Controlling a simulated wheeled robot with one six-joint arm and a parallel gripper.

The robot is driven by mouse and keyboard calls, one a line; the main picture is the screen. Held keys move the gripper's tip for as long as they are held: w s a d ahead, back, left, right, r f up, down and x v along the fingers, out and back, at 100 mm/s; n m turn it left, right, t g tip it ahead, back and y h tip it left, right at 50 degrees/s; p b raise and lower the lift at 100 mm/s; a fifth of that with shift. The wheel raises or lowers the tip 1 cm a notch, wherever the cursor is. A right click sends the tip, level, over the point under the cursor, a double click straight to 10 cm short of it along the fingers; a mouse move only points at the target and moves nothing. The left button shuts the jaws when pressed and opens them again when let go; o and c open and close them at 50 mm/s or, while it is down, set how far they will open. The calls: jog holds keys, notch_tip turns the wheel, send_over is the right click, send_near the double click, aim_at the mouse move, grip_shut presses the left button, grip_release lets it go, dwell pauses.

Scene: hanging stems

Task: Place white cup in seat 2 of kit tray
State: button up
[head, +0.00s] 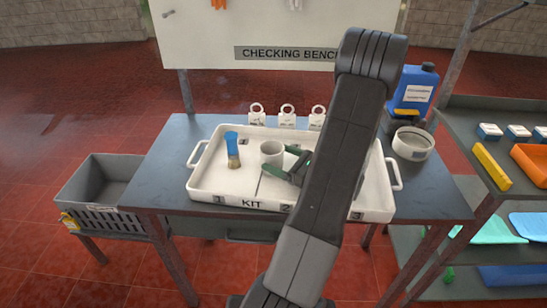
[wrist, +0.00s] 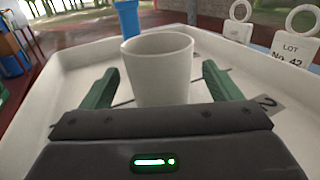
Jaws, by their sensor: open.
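The white cup (head: 271,153) stands upright inside the white kit tray (head: 215,193), around its middle, by the thin divider line near label 2 (head: 285,208). In the wrist view the cup (wrist: 160,62) stands between the two green fingers of my gripper (wrist: 158,88). The fingers are open, with a gap showing on each side of the cup. In the head view my gripper (head: 290,164) is beside the cup on its right, and my arm hides the tray's right part. The cup's base is hidden behind the gripper body in the wrist view.
A blue-topped tube (head: 232,148) stands in the tray left of the cup. Several ringed lot tags (head: 287,114) stand behind the tray. A white round container (head: 412,143) and a blue canister (head: 414,90) are at the bench's right. A grey bin (head: 98,183) is at left.

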aim_at(282, 159)
jog(key=v, duration=0.4)
jog(key=shift+s+d, duration=0.1)
jog(key=shift+d, duration=0.2)
jog(key=shift+s+d, duration=0.1)
jog(key=shift+d, duration=0.05)
jog(key=shift+r, duration=0.15)
